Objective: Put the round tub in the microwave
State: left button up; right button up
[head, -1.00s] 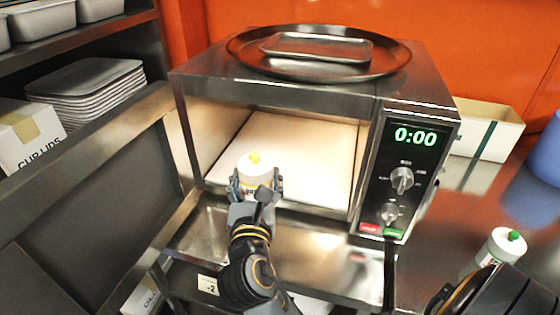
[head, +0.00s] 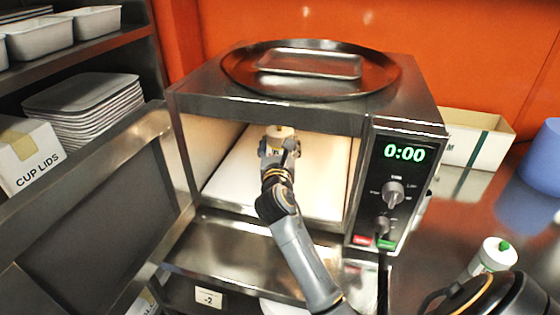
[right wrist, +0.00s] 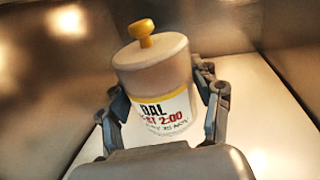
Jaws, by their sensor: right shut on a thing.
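The microwave (head: 270,102) stands on the counter with its door (head: 90,190) swung open to the left. My right gripper (head: 279,150) is inside its lit chamber, shut on the round tub (head: 278,132). In the right wrist view the tub (right wrist: 155,75) is upright between both fingers (right wrist: 165,110), with a pale lid, a yellow knob and a label reading "DAL" and "2:00". I cannot tell whether its base touches the pale chamber floor (head: 315,185). My left gripper is not in view.
A round tray (head: 240,85) with a smaller tray (head: 310,65) lies on top of the microwave. A white bottle with a green cap (head: 495,255), a blue container (head: 545,165) and a cream box (head: 480,140) are at right. Shelves with trays are at left.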

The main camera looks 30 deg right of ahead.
jog(key=shift+s+a+f, duration=0.1)
jog(key=shift+a+f, duration=0.05)
jog(key=shift+f, duration=0.55)
notch_tip(320, 180, down, 4)
jog(key=shift+b, duration=0.6)
jog(key=shift+f, duration=0.2)
jog(key=o, duration=1.4)
jog(key=shift+f, duration=0.15)
